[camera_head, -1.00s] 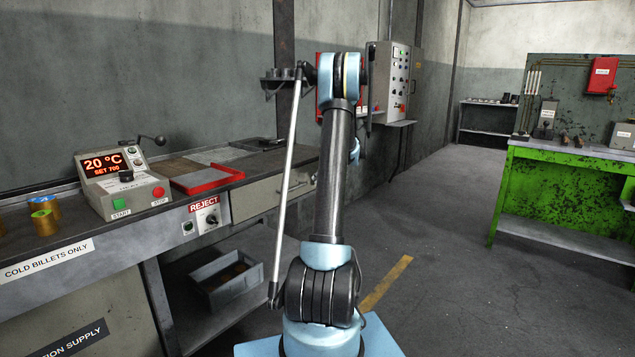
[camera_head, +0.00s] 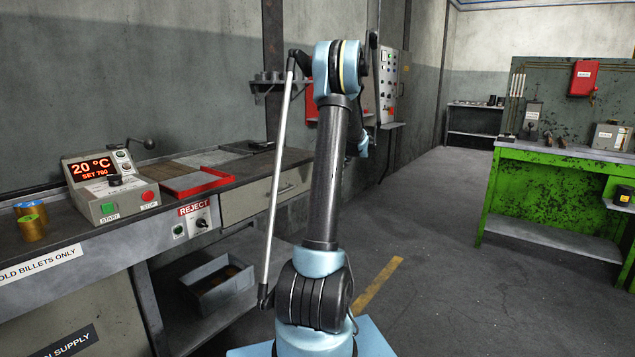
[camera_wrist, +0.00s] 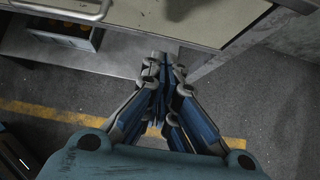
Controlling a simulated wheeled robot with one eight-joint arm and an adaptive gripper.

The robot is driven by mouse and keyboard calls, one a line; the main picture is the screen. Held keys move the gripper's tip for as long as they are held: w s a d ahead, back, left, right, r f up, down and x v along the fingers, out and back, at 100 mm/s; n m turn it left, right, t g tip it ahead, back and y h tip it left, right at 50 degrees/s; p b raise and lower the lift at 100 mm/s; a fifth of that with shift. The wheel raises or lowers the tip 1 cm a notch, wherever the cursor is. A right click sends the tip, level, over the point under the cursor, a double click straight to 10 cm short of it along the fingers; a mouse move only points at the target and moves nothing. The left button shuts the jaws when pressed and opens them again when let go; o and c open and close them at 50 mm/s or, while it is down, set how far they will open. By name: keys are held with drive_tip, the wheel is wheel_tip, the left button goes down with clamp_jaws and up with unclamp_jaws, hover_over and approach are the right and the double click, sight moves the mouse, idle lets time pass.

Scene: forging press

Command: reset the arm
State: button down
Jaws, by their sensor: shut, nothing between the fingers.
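My arm (camera_head: 325,180) stands upright in the middle of the head view, its upper link bent over at the top. My gripper (camera_wrist: 163,62) shows in the wrist view, pointing down with its fingers together and nothing between them. Below it are the floor and the bench's lower shelf. The gripper is mostly hidden behind the arm in the head view.
A green workbench (camera_head: 550,190) stands at right. The floor between is clear.

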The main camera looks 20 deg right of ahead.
drive_tip(key=shift+v, duration=0.85)
drive_tip(key=s+a+r+n+g+h, duration=0.1)
drive_tip(key=s+a+r+n+g, duration=0.1)
drive_tip(key=s+a+n, duration=0.75)
drive_tip(key=s+a+r+n+g+h, duration=0.15)
drive_tip(key=s+a+n, duration=0.25)
drive_tip(key=s+a, duration=1)
drive_tip(key=s+a+f+n, duration=0.2)
drive_tip(key=s+f+n, duration=0.2)
drive_tip(key=s, duration=0.5)
drive_tip(key=s+a+f+n+g+h, duration=0.1)
drive_tip(key=s+f+n, duration=0.3)
drive_tip(key=s, duration=0.5)
drive_tip(key=s+a+f+n+h, duration=0.1)
drive_tip(key=s+a+f+n, duration=0.2)
drive_tip(key=s+n, duration=0.5)
drive_tip(key=shift+s+f+g, duration=0.35)
drive_tip(key=shift+s+f, duration=0.5)
drive_tip(key=shift+f, duration=0.05)
drive_tip(key=shift+h, duration=0.25)
drive_tip(key=shift+w+f, duration=0.2)
drive_tip(key=shift+w, duration=0.3)
